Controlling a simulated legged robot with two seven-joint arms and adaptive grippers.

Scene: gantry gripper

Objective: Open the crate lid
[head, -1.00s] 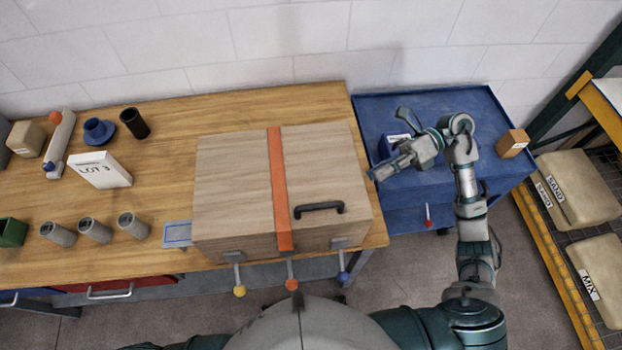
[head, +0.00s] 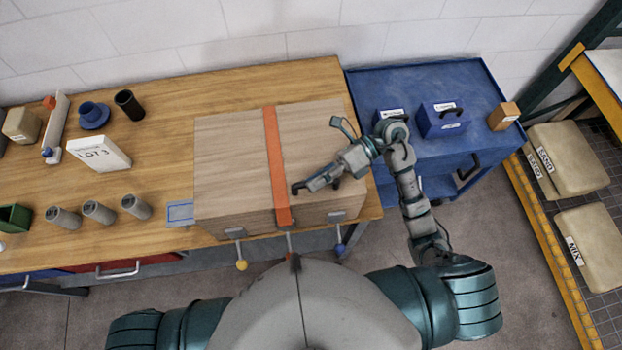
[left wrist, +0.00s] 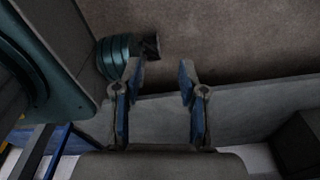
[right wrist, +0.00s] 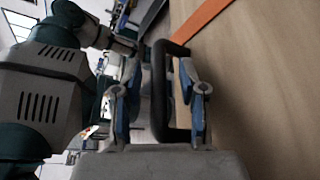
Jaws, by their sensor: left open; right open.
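The wooden crate's lid (head: 230,160) is closed on the workbench, with an orange strap (head: 275,165) across it. My right gripper (head: 302,187) is over the right half of the lid, at the black handle, which it mostly hides in the head view. In the right wrist view the handle (right wrist: 158,95) runs between the open fingers of my right gripper (right wrist: 160,80); I cannot tell whether they touch it. My left gripper (left wrist: 160,75) is open and empty in the left wrist view, out of the head view.
Levers with a yellow knob (head: 242,265) and a blue knob (head: 341,250) hang at the crate's front. A blue cart (head: 465,85) with boxes stands at the right. A white LOT 3 box (head: 98,153) and several grey cylinders are left of the crate.

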